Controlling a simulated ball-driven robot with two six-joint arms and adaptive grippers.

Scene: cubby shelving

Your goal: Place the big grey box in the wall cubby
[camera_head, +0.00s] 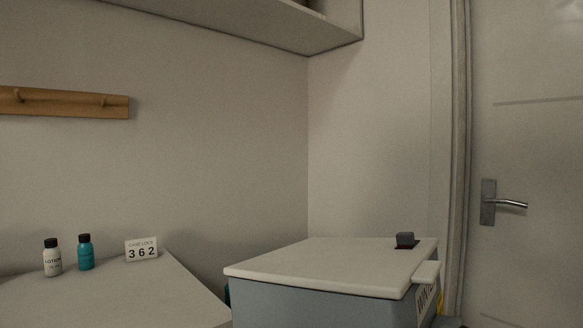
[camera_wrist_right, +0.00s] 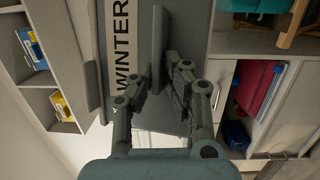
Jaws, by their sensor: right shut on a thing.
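The big grey box (camera_head: 320,305) is at the bottom right of the head view, cut off by the lower edge. It has a white lid (camera_head: 330,265) with a small dark grey piece on top and a pale tab at its right side. In the right wrist view the grey box (camera_wrist_right: 130,45) carries a WINTER label. My right gripper (camera_wrist_right: 168,62) is shut on the box; the exact part held is hard to see. My left gripper is not in view. A wall-mounted cupboard (camera_head: 240,27) shows its underside at the top of the head view.
A pale surface (camera_head: 120,300) at lower left holds a white bottle (camera_head: 52,258), a teal bottle (camera_head: 85,252) and a "362" sign (camera_head: 142,249). A peg rail (camera_head: 65,102) and a door (camera_head: 535,150) flank the bare wall. Shelving with stored items (camera_wrist_right: 265,90) shows in the wrist view.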

